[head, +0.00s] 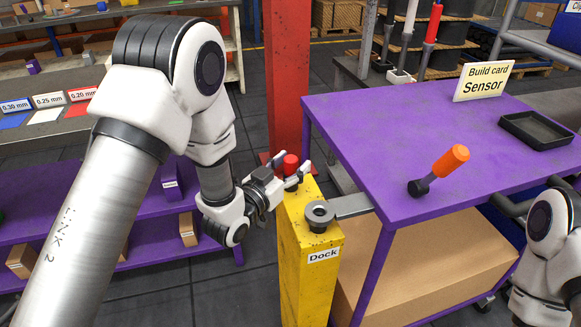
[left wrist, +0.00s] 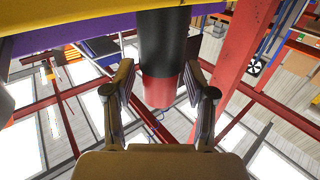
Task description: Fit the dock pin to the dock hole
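The dock pin (head: 291,164), with a red top, stands upright on the yellow dock post (head: 314,282) labelled "Dock". In the left wrist view the pin (left wrist: 162,50) shows a black shaft and a red end. The dock hole (head: 320,211) is a grey ring at the end of a flat bar from the purple cart, over the near part of the post. My left gripper (head: 294,169) is open at the pin; its fingers (left wrist: 163,95) are on either side of the red end, with narrow gaps showing. My right gripper is out of view; part of my right arm shows lower right.
The purple cart (head: 375,125) stands right of the post, carrying an orange-handled lever (head: 450,161), a "Sensor" card (head: 482,81) and a black tray (head: 536,130). A red column (head: 287,75) rises behind the post. A purple shelf (head: 150,215) is at left.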

